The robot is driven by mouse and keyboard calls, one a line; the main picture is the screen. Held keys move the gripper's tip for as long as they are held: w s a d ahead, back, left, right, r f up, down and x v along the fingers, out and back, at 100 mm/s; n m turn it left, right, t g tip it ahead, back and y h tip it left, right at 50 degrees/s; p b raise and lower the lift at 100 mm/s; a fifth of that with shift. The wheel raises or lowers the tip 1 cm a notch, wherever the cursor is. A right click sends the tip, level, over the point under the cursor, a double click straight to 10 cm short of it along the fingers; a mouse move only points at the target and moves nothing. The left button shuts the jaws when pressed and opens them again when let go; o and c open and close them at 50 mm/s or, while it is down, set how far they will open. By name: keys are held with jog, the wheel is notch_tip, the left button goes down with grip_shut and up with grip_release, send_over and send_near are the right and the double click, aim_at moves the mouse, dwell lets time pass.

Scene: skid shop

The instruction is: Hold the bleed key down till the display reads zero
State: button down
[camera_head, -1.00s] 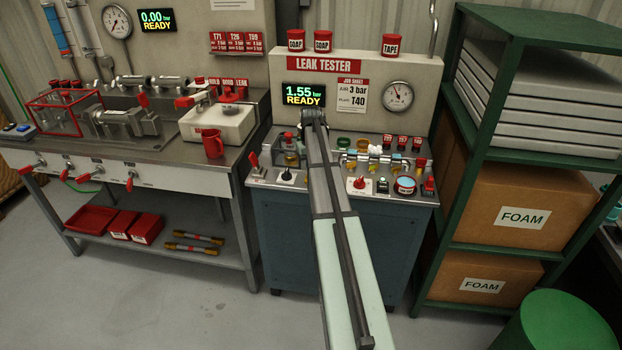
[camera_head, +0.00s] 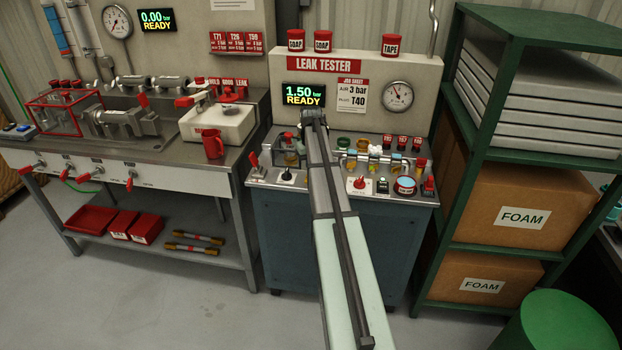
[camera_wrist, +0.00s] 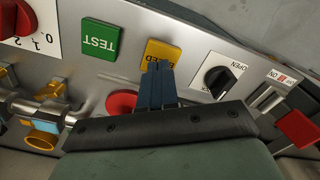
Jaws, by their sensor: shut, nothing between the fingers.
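The yellow bleed key (camera_wrist: 160,49) is on the grey panel in the wrist view, its lettering partly covered. My gripper (camera_wrist: 157,70) is shut and empty, its blue-grey fingertips over the near edge of the key. Contact looks likely, but I cannot see how far the key is pressed. In the head view my arm hides the key and the fingers. The leak tester's display (camera_head: 304,94) reads 1.50 bar, READY.
A green TEST key (camera_wrist: 99,39) is left of the bleed key. A red round button (camera_wrist: 122,103) is close by my fingers. A black OPEN knob (camera_wrist: 219,79) and a red-handled switch (camera_wrist: 298,127) are to the right. A round gauge (camera_head: 397,96) is beside the display.

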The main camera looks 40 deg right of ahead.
jog(key=shift+f, duration=1.1)
dwell(1.0)
jog(key=shift+r, duration=0.1)
dwell(2.0)
notch_tip(320, 180, up, 8)
dwell(1.1)
dwell(0.3)
jog(key=s+a+f+n, duration=0.1)
jog(key=s+a+f, duration=0.3)
jog(key=a+f, duration=0.65)
jog(key=s+a+f+n, duration=0.1)
jog(key=s+a+f, duration=0.2)
jog(key=a+f, duration=0.7)
jog(key=s+a+f+n, duration=0.1)
jog(key=s+a+f, duration=0.3)
jog(key=s+a, duration=0.4)
jog(key=s+a+f, duration=0.4)
jog(key=s+a, duration=0.2)
jog(key=a, duration=0.5)
jog(key=s+f+g, duration=0.3)
jog(key=s+f, duration=0.7)
jog(key=s, duration=0.5)
jog(key=s+f+g, duration=0.3)
jog(key=s+f, duration=0.7)
jog(key=s, duration=0.4)
jog(key=shift+s+d+g, duration=0.25)
jog(key=shift+s+g, duration=0.1)
jog(key=shift+g, duration=0.05)
